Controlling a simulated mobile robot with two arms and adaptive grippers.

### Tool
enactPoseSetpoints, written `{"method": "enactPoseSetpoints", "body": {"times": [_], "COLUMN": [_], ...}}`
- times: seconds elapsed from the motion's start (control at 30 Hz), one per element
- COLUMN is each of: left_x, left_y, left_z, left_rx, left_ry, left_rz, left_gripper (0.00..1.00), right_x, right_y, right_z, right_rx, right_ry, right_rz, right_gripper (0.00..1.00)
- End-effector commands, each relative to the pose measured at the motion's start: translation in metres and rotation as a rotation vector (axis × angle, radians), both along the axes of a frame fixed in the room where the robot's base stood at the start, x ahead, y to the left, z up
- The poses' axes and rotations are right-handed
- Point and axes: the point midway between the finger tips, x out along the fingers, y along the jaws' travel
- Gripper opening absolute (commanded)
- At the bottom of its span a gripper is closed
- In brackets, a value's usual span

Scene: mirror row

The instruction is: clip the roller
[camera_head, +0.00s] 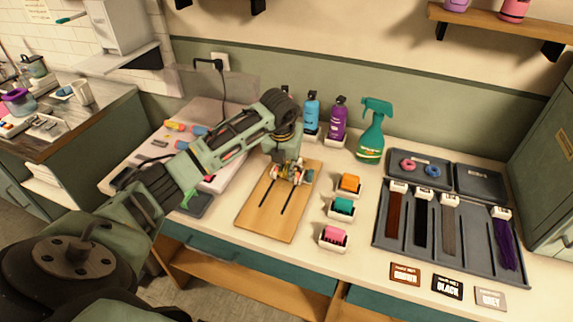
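Orange (349,183), teal (342,206) and pink (335,235) rollers sit in small white holders, in a column right of a wooden board (254,218). Two thin dark strips (268,197) lie along the board; I cannot tell whether they are clips or slots. My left gripper (290,174) points down over the far end of the board. Small coloured parts show around its fingertips, too small to tell apart, so I cannot tell whether it holds anything. My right gripper is not in view.
A grey tray (380,229) at the right holds brown, black, grey and purple hair strands. Brown, black and grey label cards lie in front. Blue (312,112) and purple (338,120) bottles and a green spray bottle (372,132) stand behind the board.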

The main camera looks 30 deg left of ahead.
Motion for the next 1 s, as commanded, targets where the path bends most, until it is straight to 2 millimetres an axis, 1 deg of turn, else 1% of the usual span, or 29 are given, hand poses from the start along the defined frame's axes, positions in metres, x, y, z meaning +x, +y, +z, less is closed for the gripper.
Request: {"method": "enactPoseSetpoints", "body": {"times": [0.03,0.27,0.5,0.53,0.67,0.7,1.0], "left_x": [-0.0001,-0.0001,0.0,-0.0001,-0.0001,0.0,0.0], "left_y": [0.0001,-0.0001,-0.0004,-0.0005,-0.0006,-0.0005,-0.0001], "left_z": [-0.0001,-0.0002,-0.0002,-0.0003,-0.0003,-0.0002,0.0003], "left_rx": [0.0,0.0,-0.001,-0.001,-0.001,-0.001,0.0], "left_ry": [0.0,0.001,0.0,0.001,0.001,0.0,0.0], "left_rz": [0.0,0.0,0.0,0.0,0.0,0.0,0.0], "left_gripper": [0.19,0.39,0.39,0.4,0.52,0.53,0.53], "right_x": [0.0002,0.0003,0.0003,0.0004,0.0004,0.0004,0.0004], "right_y": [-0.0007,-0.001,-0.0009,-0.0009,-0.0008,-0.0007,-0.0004], "right_z": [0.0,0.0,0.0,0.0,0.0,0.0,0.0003], "right_rx": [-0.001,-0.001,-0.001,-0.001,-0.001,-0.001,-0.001], "right_ry": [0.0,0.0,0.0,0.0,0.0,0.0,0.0], "right_rz": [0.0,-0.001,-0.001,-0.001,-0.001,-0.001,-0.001], "right_gripper": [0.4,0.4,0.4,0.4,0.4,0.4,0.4]}}
